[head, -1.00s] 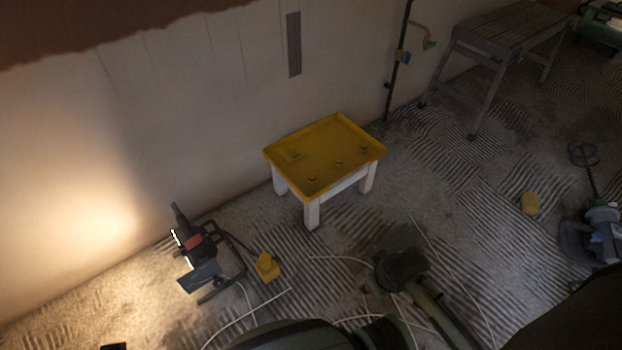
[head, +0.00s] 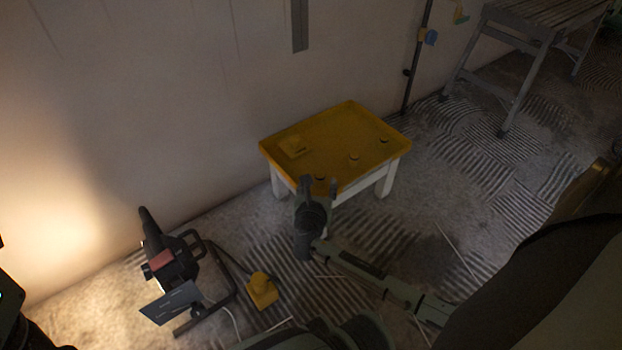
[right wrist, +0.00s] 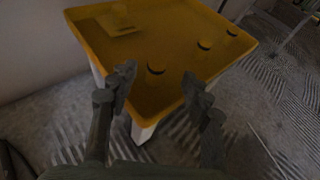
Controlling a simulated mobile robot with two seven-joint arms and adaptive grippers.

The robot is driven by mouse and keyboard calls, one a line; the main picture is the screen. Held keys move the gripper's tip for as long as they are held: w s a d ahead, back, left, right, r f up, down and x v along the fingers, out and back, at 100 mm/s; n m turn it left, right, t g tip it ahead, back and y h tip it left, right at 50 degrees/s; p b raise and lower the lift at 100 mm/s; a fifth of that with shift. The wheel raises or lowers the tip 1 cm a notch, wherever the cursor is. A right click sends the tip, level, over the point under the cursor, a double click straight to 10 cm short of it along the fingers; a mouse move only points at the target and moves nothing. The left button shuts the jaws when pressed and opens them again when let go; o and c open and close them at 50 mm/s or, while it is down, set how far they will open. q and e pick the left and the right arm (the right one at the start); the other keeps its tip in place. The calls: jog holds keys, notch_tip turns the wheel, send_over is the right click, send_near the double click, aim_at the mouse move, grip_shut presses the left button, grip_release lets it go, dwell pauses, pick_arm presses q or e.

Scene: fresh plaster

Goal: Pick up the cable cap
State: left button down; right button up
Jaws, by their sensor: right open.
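Three small dark round caps sit in a row on a yellow tray-topped table (head: 330,130). The nearest cap (head: 320,178) is by the front edge, the middle cap (head: 353,157) and far cap (head: 384,141) lie to its right. The right wrist view also shows the nearest cap (right wrist: 156,68), middle cap (right wrist: 204,44) and far cap (right wrist: 232,32). I cannot tell which is the cable cap. My right gripper (head: 319,185) is open and empty at the table's front edge. In the right wrist view its fingers (right wrist: 158,84) frame the nearest cap without visibly touching it.
A square yellow item (head: 293,147) lies at the tray's left. A work lamp (head: 172,262) and a yellow block (head: 262,290) stand on the ridged floor at left. A pale wall rises behind the table. A grey bench (head: 520,50) is at back right. Thin cables cross the floor.

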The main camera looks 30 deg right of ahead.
aim_at(319, 177)
jog(key=b+x, duration=0.1)
jog(key=x, duration=0.1)
jog(key=b+x, duration=0.1)
jog(key=x, duration=0.1)
jog(key=b+x, duration=0.1)
jog(key=x, duration=0.1)
jog(key=shift+w+f, duration=0.2)
jog(key=shift+f, duration=0.25)
jog(key=shift+w+d, duration=0.25)
jog(key=shift+w, duration=0.05)
jog(key=c, duration=0.9)
